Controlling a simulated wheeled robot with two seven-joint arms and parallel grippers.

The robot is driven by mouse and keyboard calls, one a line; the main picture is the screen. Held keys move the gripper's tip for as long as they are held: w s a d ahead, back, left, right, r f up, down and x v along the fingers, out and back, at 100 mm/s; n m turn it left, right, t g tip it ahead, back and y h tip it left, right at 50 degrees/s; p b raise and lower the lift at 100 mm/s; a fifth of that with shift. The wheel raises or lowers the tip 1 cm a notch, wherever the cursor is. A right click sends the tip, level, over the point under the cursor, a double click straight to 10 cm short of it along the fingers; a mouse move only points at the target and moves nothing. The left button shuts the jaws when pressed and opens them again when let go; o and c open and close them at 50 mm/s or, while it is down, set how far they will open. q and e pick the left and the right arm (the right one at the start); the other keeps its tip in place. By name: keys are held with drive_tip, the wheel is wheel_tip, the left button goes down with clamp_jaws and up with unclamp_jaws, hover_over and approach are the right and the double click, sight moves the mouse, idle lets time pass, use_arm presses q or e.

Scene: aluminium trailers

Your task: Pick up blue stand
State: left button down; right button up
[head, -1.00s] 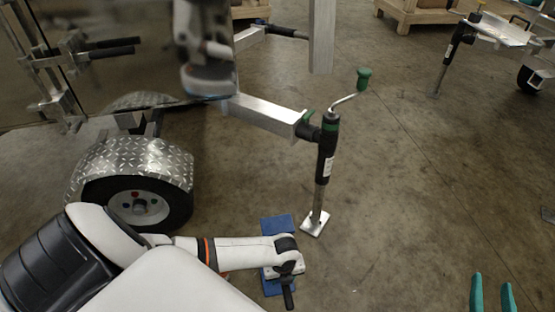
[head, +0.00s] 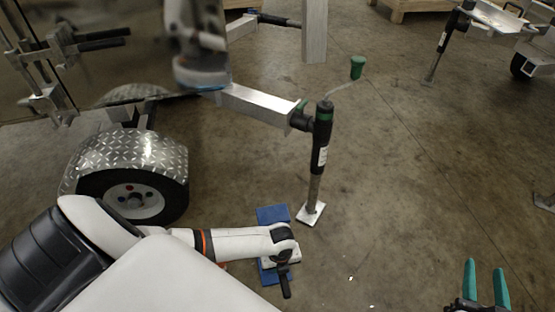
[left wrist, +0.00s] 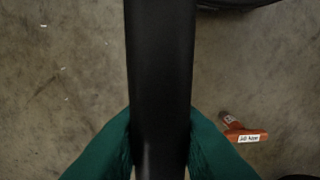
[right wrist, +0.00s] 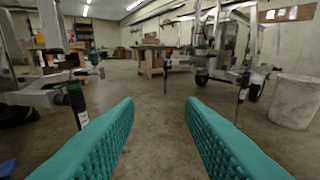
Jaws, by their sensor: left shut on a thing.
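The blue stand (head: 272,214) lies on the floor in the head view, beside the trailer jack's foot. My left arm crosses over it and hides its middle; another blue part shows below the arm. In the left wrist view the teal fingers of my left gripper (left wrist: 160,145) are shut on a black bar (left wrist: 160,60). I cannot tell whether this bar belongs to the blue stand, as no blue shows there. My right gripper (head: 486,285) is at the lower right of the head view, open and empty. Its spread teal fingers also show in the right wrist view (right wrist: 160,125).
The trailer jack (head: 318,150) stands upright just behind the stand. A trailer wheel (head: 133,195) with a metal fender is at the left. An orange tool (left wrist: 240,130) lies on the floor in the left wrist view. The floor at the right is mostly clear.

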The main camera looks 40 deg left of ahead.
use_arm(q)
drive_tip(key=shift+w+r, duration=0.15)
drive_tip(key=shift+r, duration=0.1)
